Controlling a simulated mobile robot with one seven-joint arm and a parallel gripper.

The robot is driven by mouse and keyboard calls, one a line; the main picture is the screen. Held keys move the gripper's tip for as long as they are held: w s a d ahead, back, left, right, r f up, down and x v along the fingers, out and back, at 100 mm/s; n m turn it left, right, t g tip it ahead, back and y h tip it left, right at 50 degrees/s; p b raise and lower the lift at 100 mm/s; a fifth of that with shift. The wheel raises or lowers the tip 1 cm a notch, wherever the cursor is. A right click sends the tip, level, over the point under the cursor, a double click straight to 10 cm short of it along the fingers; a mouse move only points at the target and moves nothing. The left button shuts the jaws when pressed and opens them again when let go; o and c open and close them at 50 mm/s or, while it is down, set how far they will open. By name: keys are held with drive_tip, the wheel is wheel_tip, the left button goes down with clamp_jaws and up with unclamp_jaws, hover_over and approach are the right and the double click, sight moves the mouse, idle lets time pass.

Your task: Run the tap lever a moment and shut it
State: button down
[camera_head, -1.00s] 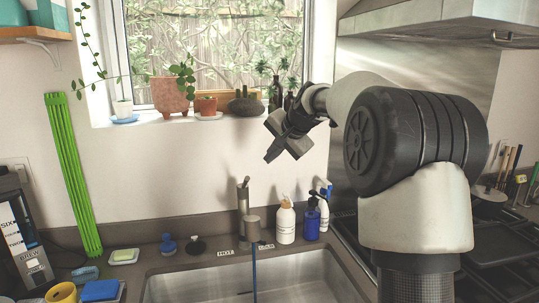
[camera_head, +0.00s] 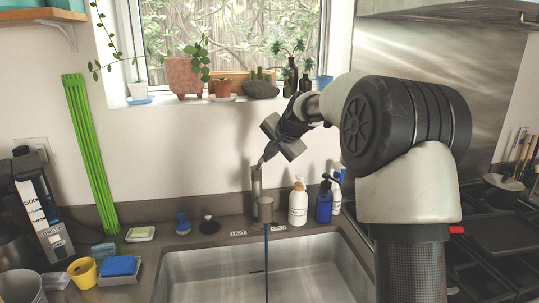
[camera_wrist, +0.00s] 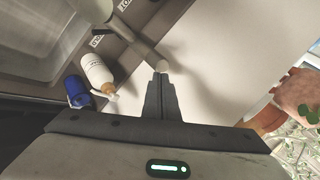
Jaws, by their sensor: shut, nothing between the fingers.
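The grey tap (camera_head: 265,209) stands at the back rim of the sink, with its lever (camera_head: 256,182) pointing up. In the wrist view the tap (camera_wrist: 135,38) runs diagonally, and the pale round lever end (camera_wrist: 161,66) sits right at my fingertips. A thin blue line, which looks like a water stream (camera_head: 266,258), runs from the spout down into the sink. My gripper (camera_head: 262,162) is shut and empty, its tips at the lever's top. It also shows in the wrist view (camera_wrist: 161,77). Whether the tips touch the lever is hard to tell.
A white pump bottle (camera_head: 298,204) and a blue bottle (camera_head: 324,205) stand close right of the tap. The sink (camera_head: 215,272) lies in front. Potted plants (camera_head: 184,77) line the windowsill above. A dark stopper (camera_head: 209,225) and a blue brush (camera_head: 183,223) stand to the left.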

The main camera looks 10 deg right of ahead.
drive_tip(key=s+f+b, duration=0.1)
drive_tip(key=b, duration=0.4)
drive_tip(key=f+t+b, duration=0.1)
drive_tip(key=b, duration=0.4)
drive_tip(key=s+f+t+b, duration=0.1)
drive_tip(key=f+b, duration=0.1)
drive_tip(key=b, duration=0.3)
drive_tip(key=shift+s, duration=0.3)
drive_tip(key=shift+r, duration=0.1)
